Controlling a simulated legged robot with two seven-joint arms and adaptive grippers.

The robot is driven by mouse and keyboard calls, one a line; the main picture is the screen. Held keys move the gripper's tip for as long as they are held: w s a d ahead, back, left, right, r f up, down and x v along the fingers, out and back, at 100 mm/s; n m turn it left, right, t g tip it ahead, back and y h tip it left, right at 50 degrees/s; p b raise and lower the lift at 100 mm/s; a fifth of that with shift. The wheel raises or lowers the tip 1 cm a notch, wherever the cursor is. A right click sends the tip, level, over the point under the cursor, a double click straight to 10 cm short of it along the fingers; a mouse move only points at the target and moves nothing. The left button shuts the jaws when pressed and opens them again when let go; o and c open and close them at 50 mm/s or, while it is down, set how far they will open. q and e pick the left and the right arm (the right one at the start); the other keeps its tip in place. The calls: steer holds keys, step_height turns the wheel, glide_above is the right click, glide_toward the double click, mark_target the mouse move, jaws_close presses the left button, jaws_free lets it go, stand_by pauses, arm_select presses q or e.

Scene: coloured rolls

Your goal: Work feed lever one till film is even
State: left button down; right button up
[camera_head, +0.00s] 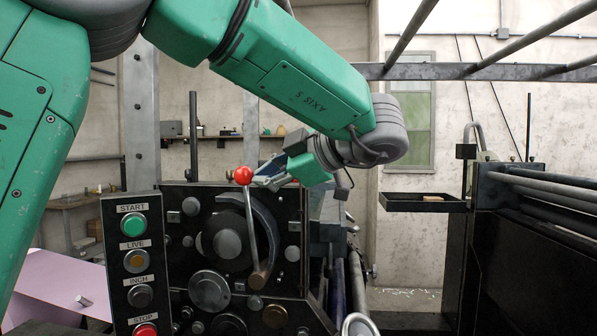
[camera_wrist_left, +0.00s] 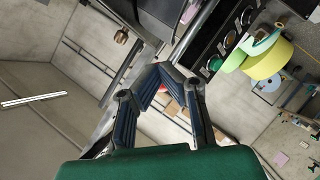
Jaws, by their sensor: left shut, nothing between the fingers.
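A lever (camera_head: 251,228) with a red ball knob (camera_head: 243,175) stands nearly upright on the dark machine panel (camera_head: 178,225), in front of a curved slot plate. I see no label showing whether it is feed lever one. My left gripper (camera_head: 262,181) is just right of the knob, its fingers pointing left, shut and empty. I cannot tell whether the fingertips touch the knob. In the left wrist view the finger tips (camera_wrist_left: 166,74) meet. I cannot make out the film in either view. My right gripper is not in view.
A button box (camera_head: 137,290) marked START, LIVE, INCH and STOP stands left of the lever. Dark rollers (camera_head: 555,190) and a small tray (camera_head: 424,202) are at the right. Metal bars cross the upper right. Yellow (camera_wrist_left: 269,61) and green rolls show in the left wrist view.

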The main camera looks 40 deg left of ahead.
arm_select(q)
steer(key=w+d+p, duration=0.4)
steer(key=d, duration=0.4)
steer(key=shift+w+d+f, duration=0.15)
steer(key=shift+w+d, duration=0.15)
steer(key=shift+w, duration=0.1)
steer(key=shift+a, duration=0.1)
stand_by(0.4)
steer(key=shift+s+a+r+b, duration=0.1)
steer(key=shift+s+a+b, duration=0.25)
steer(key=shift+s+a, duration=1.05)
steer(key=shift+s+a+r+b, duration=0.1)
steer(key=shift+s+a+b, duration=0.5)
steer(key=shift+a, duration=1.45)
steer(key=shift+s+a+r+b, duration=0.1)
steer(key=shift+s+a+b, duration=0.05)
steer(key=shift+s+a, duration=1.3)
steer(key=shift+w+a, duration=0.2)
steer(key=shift+w, duration=0.1)
steer(key=w+d+p, duration=0.4)
steer(key=w+d, duration=0.2)
steer(key=d, duration=0.4)
steer(key=shift+w+d+f+p, duration=0.15)
steer(key=shift+d+f+p, duration=0.1)
steer(key=shift+f+p, duration=0.1)
